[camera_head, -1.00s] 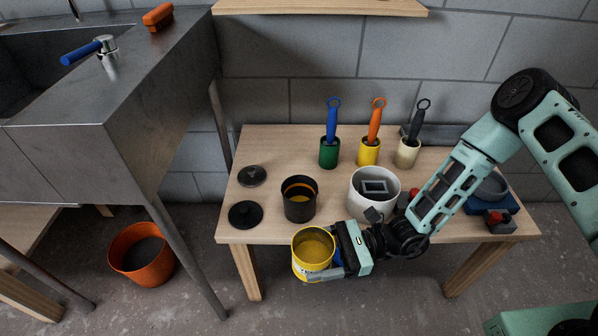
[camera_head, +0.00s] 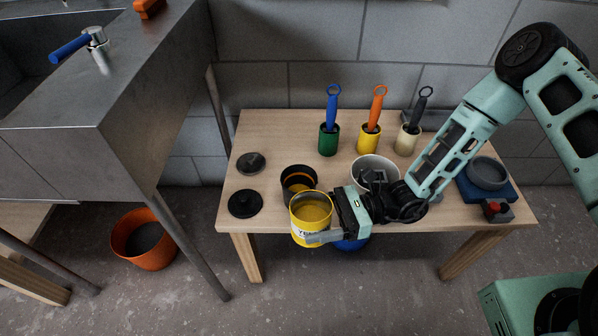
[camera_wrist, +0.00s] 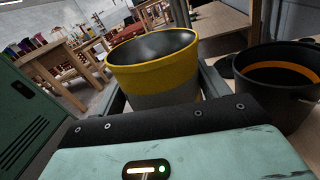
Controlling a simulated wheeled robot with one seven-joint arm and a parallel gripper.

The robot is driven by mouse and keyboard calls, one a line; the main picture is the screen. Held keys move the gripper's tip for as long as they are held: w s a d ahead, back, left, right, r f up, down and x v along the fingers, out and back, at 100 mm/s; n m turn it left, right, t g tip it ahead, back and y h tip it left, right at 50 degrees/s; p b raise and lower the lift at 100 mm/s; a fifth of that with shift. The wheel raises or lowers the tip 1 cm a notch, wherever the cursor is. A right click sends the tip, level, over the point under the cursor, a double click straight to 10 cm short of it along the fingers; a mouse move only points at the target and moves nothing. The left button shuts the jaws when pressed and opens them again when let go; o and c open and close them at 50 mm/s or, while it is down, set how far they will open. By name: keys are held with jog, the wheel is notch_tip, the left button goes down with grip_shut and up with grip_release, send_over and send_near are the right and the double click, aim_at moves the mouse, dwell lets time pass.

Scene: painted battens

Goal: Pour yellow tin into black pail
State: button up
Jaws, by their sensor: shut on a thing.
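The yellow tin (camera_head: 311,211) is held upright at the table's front edge, with yellow contents showing inside it in the head view. It also shows in the wrist view (camera_wrist: 155,72) between the fingers. My gripper (camera_head: 322,236) is shut on the tin from its right side. The black pail (camera_head: 297,178) stands on the table just behind the tin, which hides its lower front in the head view. The pail has an orange band inside and shows at the right of the wrist view (camera_wrist: 282,92).
Two black lids (camera_head: 246,203) lie left of the pail. A white bucket (camera_head: 372,162) is partly hidden behind my wrist. Green (camera_head: 329,140), yellow (camera_head: 369,139) and cream pots (camera_head: 407,139) with brushes stand behind. A blue scale (camera_head: 487,184) is at right.

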aim_at(298, 195)
jog(key=shift+w+r, duration=0.1)
jog(key=shift+r, duration=0.8)
jog(key=shift+w+f+m, duration=0.15)
jog(key=shift+f+m, duration=0.15)
jog(key=shift+m, duration=0.2)
jog(key=shift+w+a+r+m, duration=0.15)
jog(key=shift+w+r+m, duration=0.5)
jog(key=shift+m, duration=0.35)
jog(key=shift+w+a+r+m, duration=0.1)
jog(key=shift+w+r+m, duration=0.35)
jog(key=shift+w+m, duration=0.45)
jog(key=shift+w+r+m, duration=0.1)
jog(key=shift+r+m, duration=0.05)
jog(key=shift+m, duration=0.25)
jog(key=shift+w+a+r+m, duration=0.1)
jog(key=shift+w+r+m, duration=0.15)
jog(key=shift+r+m, duration=0.45)
jog(key=shift+f+m+b, duration=0.5)
jog(key=shift+f+m, duration=0.05)
jog(key=shift+m, duration=0.55)
jog(key=shift+w+r+m, duration=0.15)
jog(key=shift+r+m, duration=0.3)
jog(key=shift+m, duration=0.35)
jog(key=shift+w+f+m, duration=0.2)
jog(key=shift+f+m, duration=0.05)
jog(key=shift+m, duration=0.65)
dwell(0.8)
